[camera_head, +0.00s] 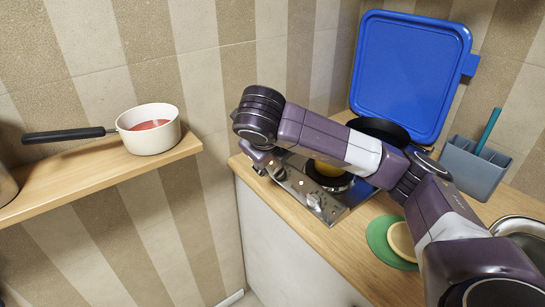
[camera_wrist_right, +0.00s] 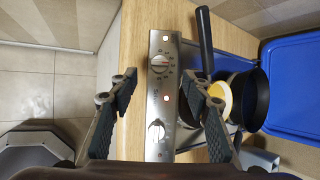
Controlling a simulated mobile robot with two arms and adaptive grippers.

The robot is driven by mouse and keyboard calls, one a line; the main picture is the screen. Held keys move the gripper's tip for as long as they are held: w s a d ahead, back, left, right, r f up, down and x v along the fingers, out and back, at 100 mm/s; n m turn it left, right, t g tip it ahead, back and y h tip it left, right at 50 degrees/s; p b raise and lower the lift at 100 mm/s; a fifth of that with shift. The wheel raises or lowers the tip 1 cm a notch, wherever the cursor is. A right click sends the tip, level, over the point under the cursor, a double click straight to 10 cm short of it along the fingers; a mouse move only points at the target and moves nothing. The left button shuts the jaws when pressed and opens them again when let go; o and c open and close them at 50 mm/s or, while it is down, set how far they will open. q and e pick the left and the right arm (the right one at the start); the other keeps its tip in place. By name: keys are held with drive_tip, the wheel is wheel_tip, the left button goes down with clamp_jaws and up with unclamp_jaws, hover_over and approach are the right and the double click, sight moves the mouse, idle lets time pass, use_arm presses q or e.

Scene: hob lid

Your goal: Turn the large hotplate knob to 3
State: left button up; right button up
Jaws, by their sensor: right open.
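The hob's steel control panel (camera_head: 300,188) runs along the counter's front edge and bears two knobs. In the right wrist view, the upper knob (camera_wrist_right: 161,63) has a marked dial around it, and the lower knob (camera_wrist_right: 156,131) is pale. Which one serves the large hotplate I cannot tell. A red light shows near each knob. My right gripper (camera_wrist_right: 163,86) is open, its fingers on either side of the panel, apart from both knobs. In the head view, the right gripper (camera_head: 258,158) is at the panel's left end, partly hidden by my wrist. My left gripper is out of view.
A dark pan (camera_head: 380,128) and a yellow item (camera_head: 328,168) stand over the hob, partly behind my arm. The blue lid (camera_head: 408,70) stands upright behind. A green disc (camera_head: 382,243) and grey holder (camera_head: 474,166) are right. A white saucepan (camera_head: 150,140) sits on the left shelf (camera_head: 80,172).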

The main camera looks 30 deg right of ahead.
drive_tip(key=shift+v, duration=1.2)
